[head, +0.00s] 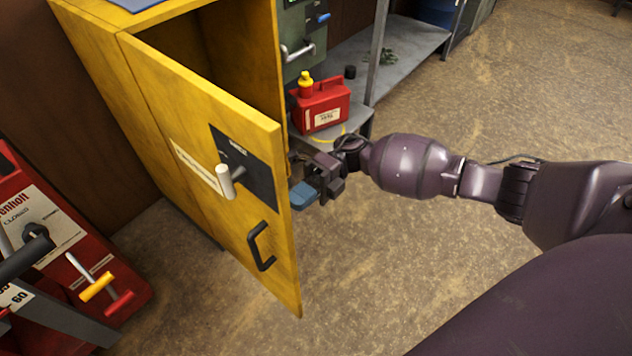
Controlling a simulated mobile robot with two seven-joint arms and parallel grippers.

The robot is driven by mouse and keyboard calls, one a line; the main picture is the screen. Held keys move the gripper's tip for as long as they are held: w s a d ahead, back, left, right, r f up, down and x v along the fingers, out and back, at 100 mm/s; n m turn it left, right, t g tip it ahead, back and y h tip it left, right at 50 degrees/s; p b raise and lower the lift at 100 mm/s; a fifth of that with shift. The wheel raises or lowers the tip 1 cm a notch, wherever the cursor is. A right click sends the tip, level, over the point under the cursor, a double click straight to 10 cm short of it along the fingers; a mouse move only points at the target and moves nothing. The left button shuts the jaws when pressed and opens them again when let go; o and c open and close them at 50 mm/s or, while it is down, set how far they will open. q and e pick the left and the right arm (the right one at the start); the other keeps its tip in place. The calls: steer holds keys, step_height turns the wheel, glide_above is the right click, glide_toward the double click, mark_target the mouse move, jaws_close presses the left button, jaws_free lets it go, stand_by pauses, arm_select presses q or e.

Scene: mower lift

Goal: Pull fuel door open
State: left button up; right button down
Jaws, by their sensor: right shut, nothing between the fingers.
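The yellow fuel cabinet (130,95) stands at the upper left. Its yellow door (190,115) is swung well open toward me, and part of the dark inside shows behind it. On the door's face are a pale lever handle (226,181) on a dark plate and a black pull handle (258,250). My right gripper (303,196) is just past the door's free edge, on its right, shut and empty, with blue fingertips. Whether it touches the door edge I cannot tell. My left gripper is not in view.
A red fuel can (321,106) with a yellow cap stands on a grey shelf (400,50) behind my right gripper. A red machine (60,240) with levers is at the lower left. The floor (400,270) is clear in front of the door.

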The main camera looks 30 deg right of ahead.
mark_target(274, 219)
steer(key=shift+x, duration=1.2)
steer(key=a, duration=0.2)
steer(key=s+a+t+p, duration=0.1)
steer(key=a, duration=0.1)
steer(key=a+m+t+p, duration=0.1)
steer(key=shift+s+a+r+y, duration=0.3)
steer(key=shift+s+a+r, duration=0.05)
steer(key=shift+a+r, duration=0.05)
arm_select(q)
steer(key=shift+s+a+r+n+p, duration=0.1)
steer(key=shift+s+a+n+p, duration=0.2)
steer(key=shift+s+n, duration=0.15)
arm_select(e)
steer(key=a, duration=0.3)
steer(key=s+a, duration=0.1)
steer(key=a, duration=0.1)
steer(key=shift+f, duration=0.4)
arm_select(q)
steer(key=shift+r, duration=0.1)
